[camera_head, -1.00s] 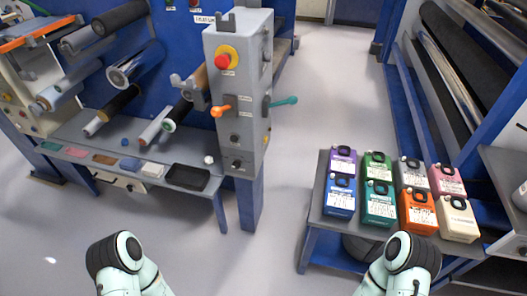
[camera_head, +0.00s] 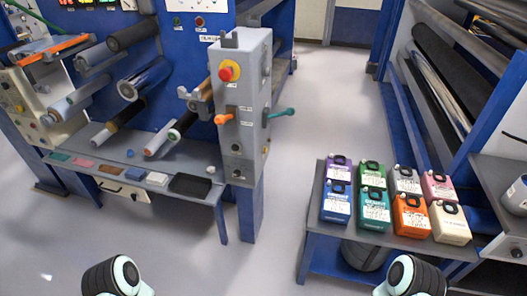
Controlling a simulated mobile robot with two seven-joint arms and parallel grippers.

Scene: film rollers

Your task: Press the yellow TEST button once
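No label reading TEST is legible. A small yellow spot, possibly a button (camera_head: 47,120), shows on the pale control panel (camera_head: 22,112) at the far left of the blue machine. The grey control post (camera_head: 242,105) carries a red mushroom button on a yellow ring (camera_head: 229,71), an orange lever (camera_head: 223,118) and a teal lever (camera_head: 278,113). Small dark knobs sit below them. Neither gripper is in view. Only rounded parts of my arms show at the bottom edge, well below the post and panel.
A grey shelf (camera_head: 130,180) with coloured pads and a black tray (camera_head: 190,185) juts from the machine. Several coloured jugs stand on a blue-framed table (camera_head: 312,215) at right. Blue racks with rolls line the right. Grey floor (camera_head: 325,90) is clear between.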

